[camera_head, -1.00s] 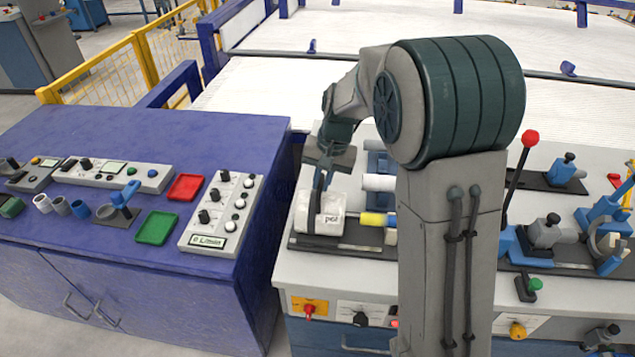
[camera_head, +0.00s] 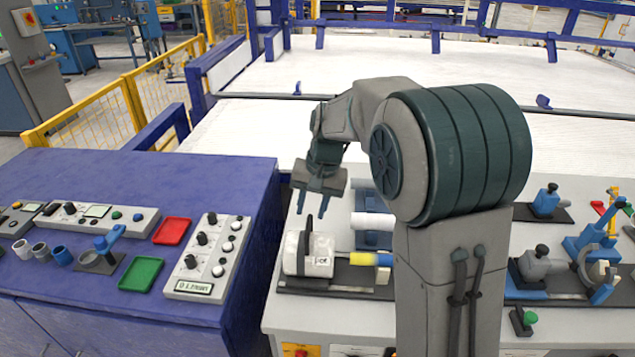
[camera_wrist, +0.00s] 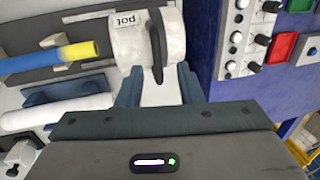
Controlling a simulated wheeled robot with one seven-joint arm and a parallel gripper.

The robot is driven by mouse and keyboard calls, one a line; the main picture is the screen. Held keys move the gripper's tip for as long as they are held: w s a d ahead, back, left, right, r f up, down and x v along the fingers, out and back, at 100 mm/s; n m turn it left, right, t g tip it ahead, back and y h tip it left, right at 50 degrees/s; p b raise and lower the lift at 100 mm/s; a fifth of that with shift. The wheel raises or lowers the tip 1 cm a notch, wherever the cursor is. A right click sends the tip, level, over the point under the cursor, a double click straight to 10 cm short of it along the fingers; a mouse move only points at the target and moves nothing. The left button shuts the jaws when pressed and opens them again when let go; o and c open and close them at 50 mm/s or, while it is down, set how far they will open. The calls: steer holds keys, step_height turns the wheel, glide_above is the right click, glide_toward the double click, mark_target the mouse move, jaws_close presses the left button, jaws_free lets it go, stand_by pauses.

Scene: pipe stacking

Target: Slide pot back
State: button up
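The pot (camera_head: 296,256) is a white, rounded cylinder with a black upright handle (camera_head: 309,232). It sits at the left end of a dark base plate on the white bench. In the wrist view the pot (camera_wrist: 128,45) bears the label "pot", and its handle (camera_wrist: 157,50) stands out towards the fingers. My gripper (camera_head: 312,212) is above the pot with its fingers apart and empty. In the wrist view the open fingers (camera_wrist: 158,88) are below the handle in the picture, not closed on it.
A blue and yellow pipe (camera_wrist: 50,57) points at the pot's side with a gap between. White rollers (camera_head: 372,220) lie behind the pot. A purple table with a control box (camera_head: 208,255), a red tray (camera_head: 172,231) and a green tray (camera_head: 142,273) stands to the left.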

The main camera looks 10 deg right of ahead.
step_height(320, 180, up, 9)
steer(key=d, duration=0.1)
steer(key=shift+s+d, duration=0.2)
steer(key=shift+d, duration=0.1)
steer(key=shift+s, duration=0.1)
steer(key=s+d+f+t, duration=0.1)
steer(key=s+d+f, duration=0.1)
steer(key=s, duration=0.6)
steer(key=s+d+f+n+h, duration=0.1)
steer(key=s+d+f, duration=0.1)
steer(key=s, duration=0.5)
steer(key=s+d+f+n+t+h, duration=0.1)
steer(key=s+d+f, duration=0.2)
steer(key=s, duration=0.5)
steer(key=shift+s+d+t, duration=0.3)
steer(key=shift+d, duration=0.4)
